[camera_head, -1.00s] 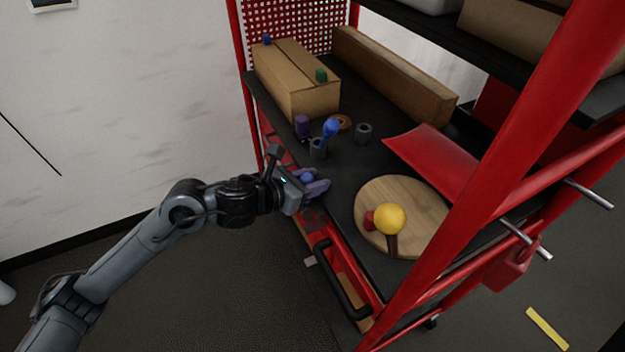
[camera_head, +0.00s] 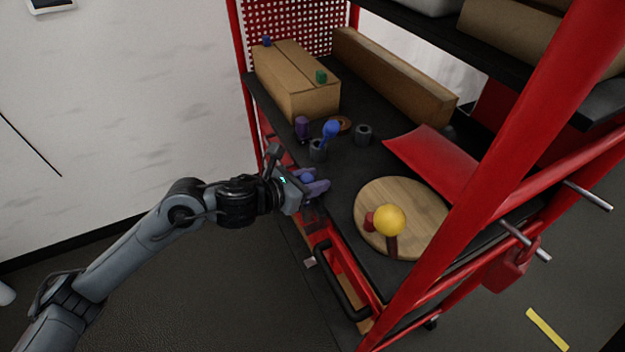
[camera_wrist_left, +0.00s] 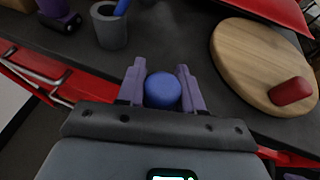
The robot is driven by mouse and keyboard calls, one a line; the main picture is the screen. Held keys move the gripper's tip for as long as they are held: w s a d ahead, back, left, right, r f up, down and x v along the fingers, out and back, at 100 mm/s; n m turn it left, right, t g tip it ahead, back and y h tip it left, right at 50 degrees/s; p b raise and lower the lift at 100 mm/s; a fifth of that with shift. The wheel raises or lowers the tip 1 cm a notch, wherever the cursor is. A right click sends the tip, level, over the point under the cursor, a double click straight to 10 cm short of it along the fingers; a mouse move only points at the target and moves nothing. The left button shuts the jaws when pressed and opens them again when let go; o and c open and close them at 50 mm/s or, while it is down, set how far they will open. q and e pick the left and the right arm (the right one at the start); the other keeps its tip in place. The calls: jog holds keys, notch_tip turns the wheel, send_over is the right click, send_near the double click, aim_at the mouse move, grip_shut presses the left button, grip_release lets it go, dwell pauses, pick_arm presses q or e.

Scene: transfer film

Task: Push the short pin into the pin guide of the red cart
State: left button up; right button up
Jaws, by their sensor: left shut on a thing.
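My left gripper (camera_head: 318,184) has purple fingers and is at the near left edge of the red cart's (camera_head: 385,310) dark shelf. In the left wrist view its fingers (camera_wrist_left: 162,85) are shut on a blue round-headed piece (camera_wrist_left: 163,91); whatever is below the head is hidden. A grey hollow cylinder (camera_head: 317,151) stands just beyond the gripper with a blue ball-topped pin (camera_head: 330,129) upright in it. A second grey cylinder (camera_head: 363,134) stands farther right. I cannot tell which part is the pin guide. My right gripper is not in view.
A round wooden board (camera_head: 425,205) carries a yellow ball-topped piece (camera_head: 390,220) and a red piece (camera_head: 369,221). A purple cylinder (camera_head: 302,127), a brown ring (camera_head: 345,122) and cardboard boxes (camera_head: 300,90) stand farther back. Red posts (camera_head: 470,190) bound the shelf on the right.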

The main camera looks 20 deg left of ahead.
pick_arm(q)
jog(key=shift+w, duration=0.1)
dwell(0.7)
jog(key=shift+b, duration=0.45)
dwell(0.7)
jog(key=shift+f+b, duration=0.4)
jog(key=shift+r, duration=0.15)
jog(key=shift+r, duration=0.25)
dwell(0.4)
jog(key=shift+r+p, duration=0.1)
jog(key=shift+p, duration=0.3)
